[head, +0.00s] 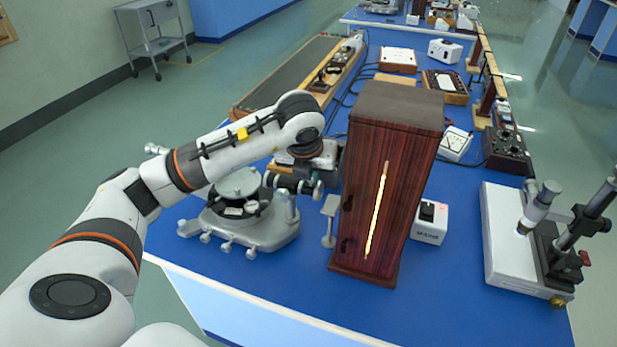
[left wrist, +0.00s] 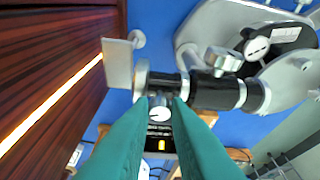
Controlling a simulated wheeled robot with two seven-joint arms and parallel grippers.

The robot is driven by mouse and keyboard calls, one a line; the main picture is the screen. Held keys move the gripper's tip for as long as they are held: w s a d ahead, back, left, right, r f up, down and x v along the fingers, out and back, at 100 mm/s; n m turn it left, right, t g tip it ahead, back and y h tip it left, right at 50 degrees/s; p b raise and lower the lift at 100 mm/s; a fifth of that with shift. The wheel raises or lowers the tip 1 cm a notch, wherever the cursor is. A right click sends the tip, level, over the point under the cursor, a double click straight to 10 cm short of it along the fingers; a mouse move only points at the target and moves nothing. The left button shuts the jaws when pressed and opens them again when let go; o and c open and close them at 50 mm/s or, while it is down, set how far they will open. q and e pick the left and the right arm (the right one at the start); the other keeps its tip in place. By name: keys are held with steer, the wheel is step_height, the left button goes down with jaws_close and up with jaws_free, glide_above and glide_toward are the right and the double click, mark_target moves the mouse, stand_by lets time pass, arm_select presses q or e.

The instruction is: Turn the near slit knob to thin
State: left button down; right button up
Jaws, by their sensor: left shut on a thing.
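The near spectrometer (head: 245,225) is a grey metal instrument on the bench, left of a dark wooden lamp box. Its black tube (left wrist: 212,91) ends in a silver slit ring (left wrist: 141,80) facing the lamp box. A small pale round slit knob (left wrist: 160,113) shows at the tube's end in the left wrist view. My left gripper (head: 318,189) is over this tube end, its teal fingers (left wrist: 161,106) closed together on the knob. The fingers partly cover the knob, and I cannot read any thin or wide marking. My right gripper is not in view.
The tall wooden lamp box (head: 400,190) with a glowing slit stands close right of the gripper. A small flat plate on a post (head: 330,215) stands between it and the tube. A microscope-like instrument (head: 540,225) is at far right. Free blue bench lies in front.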

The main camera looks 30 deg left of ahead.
arm_select(q)
steer(key=shift+n, duration=0.6)
steer(key=shift+r+y, duration=0.1)
steer(key=shift+y, duration=0.2)
steer(key=c, duration=1.4)
jaws_free()
steer(key=shift+o, duration=0.2)
steer(key=v, duration=1.2)
steer(key=shift+w, duration=0.15)
